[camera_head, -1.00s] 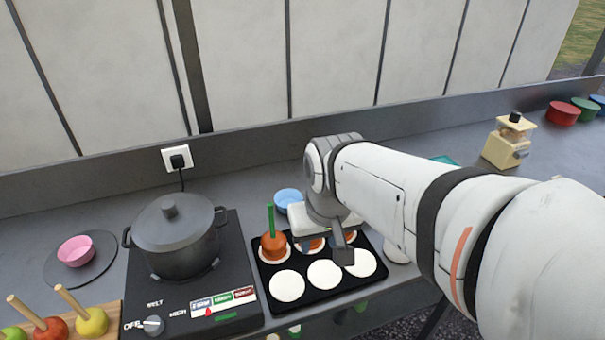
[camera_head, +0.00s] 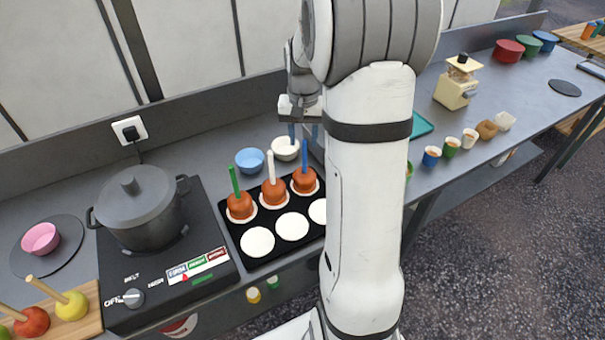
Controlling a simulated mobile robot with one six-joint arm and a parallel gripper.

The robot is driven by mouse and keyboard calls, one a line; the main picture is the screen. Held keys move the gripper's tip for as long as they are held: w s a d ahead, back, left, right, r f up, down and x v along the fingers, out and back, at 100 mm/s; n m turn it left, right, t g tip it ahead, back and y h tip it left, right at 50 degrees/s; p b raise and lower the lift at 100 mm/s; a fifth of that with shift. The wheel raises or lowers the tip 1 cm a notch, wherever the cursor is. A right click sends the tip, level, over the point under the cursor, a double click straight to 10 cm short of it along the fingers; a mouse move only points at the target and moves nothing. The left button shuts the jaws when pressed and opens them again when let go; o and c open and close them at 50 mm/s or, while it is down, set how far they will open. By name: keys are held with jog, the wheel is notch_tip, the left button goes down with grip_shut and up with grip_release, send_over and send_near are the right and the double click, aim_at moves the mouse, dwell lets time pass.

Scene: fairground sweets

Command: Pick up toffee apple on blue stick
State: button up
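The toffee apple on the blue stick (camera_head: 304,181) stands upright on a white disc at the back right of the black tray (camera_head: 232,228). Its blue stick (camera_head: 305,155) points up. My gripper (camera_head: 303,136) is above and slightly behind this apple, pointing down, with its fingers apart on either side of the line of the stick. Nothing shows in its grip. From this view I cannot tell the exact gap in depth between fingers and stick.
Toffee apples on a green stick (camera_head: 239,206) and a white stick (camera_head: 273,191) stand to the left in the same row. A blue bowl (camera_head: 250,160) and a white bowl (camera_head: 285,149) sit behind. A dark pot (camera_head: 138,212) stands on the hob at left. My arm hides the tray's right end.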

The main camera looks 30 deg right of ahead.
jog(key=p, duration=0.1)
send_over(305, 172)
jog(key=f, duration=0.5)
jog(key=shift+w+d+f, duration=0.15)
jog(key=shift+w+f, duration=0.05)
jog(key=shift+w, duration=0.2)
grip_shut()
